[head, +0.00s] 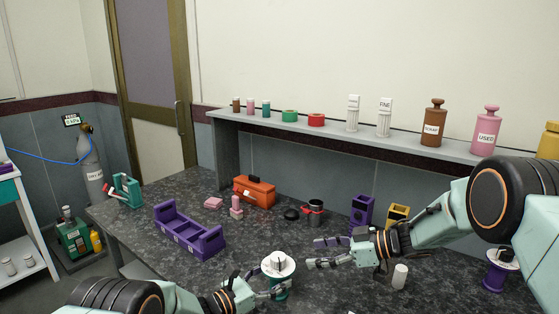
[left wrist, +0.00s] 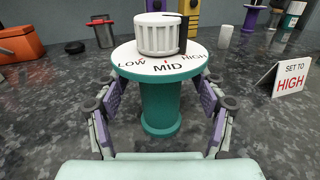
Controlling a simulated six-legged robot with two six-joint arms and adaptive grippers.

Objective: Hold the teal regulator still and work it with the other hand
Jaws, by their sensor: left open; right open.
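The teal regulator (head: 279,287) stands upright on the dark bench, with a white dial plate and white knob on top. In the left wrist view its teal stem (left wrist: 162,105) is clear, and its dial reads LOW, MID, HIGH. The knob (left wrist: 162,35) has a dark pointer on its right side, between MID and HIGH. My left gripper (head: 264,286) is open, with one finger on each side of the stem; gaps show in the left wrist view (left wrist: 162,98). My right gripper (head: 312,252) is open and empty, just right of the dial.
A sign (left wrist: 290,78) reading SET TO HIGH stands right of the regulator. A white cylinder (head: 400,276) and a purple regulator (head: 494,277) are to the right. Bare bench lies left of the regulator.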

